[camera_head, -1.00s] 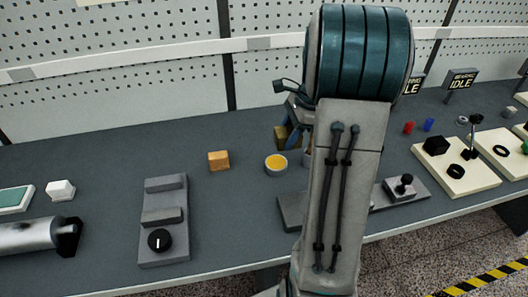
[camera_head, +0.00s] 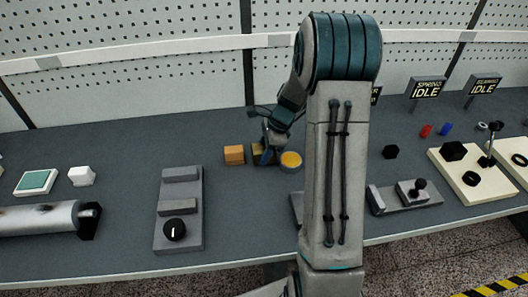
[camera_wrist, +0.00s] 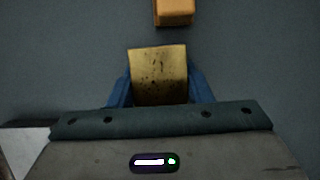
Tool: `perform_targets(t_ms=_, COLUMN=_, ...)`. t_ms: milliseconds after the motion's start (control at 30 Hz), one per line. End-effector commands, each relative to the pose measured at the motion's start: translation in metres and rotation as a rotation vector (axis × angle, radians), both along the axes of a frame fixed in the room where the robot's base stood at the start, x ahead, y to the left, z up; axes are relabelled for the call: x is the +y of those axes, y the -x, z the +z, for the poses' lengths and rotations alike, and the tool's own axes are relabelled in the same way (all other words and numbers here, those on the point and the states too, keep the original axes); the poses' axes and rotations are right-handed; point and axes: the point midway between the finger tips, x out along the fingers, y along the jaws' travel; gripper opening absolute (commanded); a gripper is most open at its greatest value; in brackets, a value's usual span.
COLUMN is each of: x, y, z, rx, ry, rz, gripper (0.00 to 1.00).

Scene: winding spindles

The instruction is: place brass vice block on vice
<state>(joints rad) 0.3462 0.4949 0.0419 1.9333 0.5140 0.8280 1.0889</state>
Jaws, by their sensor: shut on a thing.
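The brass vice block (camera_wrist: 158,75), a worn yellow block with dark specks, is between the two blue fingers of my gripper (camera_wrist: 158,92) in the wrist view. My gripper is shut on it. In the head view the brass block (camera_head: 257,150) is partly hidden by my gripper (camera_head: 264,156), between an orange block and a round yellow-topped tin. I cannot tell how far it is above the table. The vice (camera_head: 180,228) is a grey base with two raised jaws and a black knob, left of and nearer than my gripper. The gap between its jaws looks empty.
The orange block (camera_head: 234,154) is close left of my gripper and shows ahead of it in the wrist view (camera_wrist: 174,12). The yellow-topped tin (camera_head: 291,160) is close right. A metal cylinder (camera_head: 40,218) and white block (camera_head: 82,176) are left of the vice.

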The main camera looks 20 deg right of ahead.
Motion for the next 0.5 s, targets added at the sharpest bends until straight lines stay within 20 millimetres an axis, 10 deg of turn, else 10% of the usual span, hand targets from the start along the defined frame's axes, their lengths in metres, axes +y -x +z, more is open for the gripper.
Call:
perform_targets(t_ms=433, x=0.0001, y=-0.0004, z=-0.0124, rx=-0.002, ry=0.000, rz=0.000, gripper=0.02)
perform_targets(t_ms=467, x=0.0000, y=0.0000, z=-0.0132, rx=0.000, ry=0.000, rz=0.000, gripper=0.48)
perform_targets(t_ms=500, x=-0.0001, y=0.0000, z=-0.0124, rx=0.000, ry=0.000, rz=0.001, gripper=0.59)
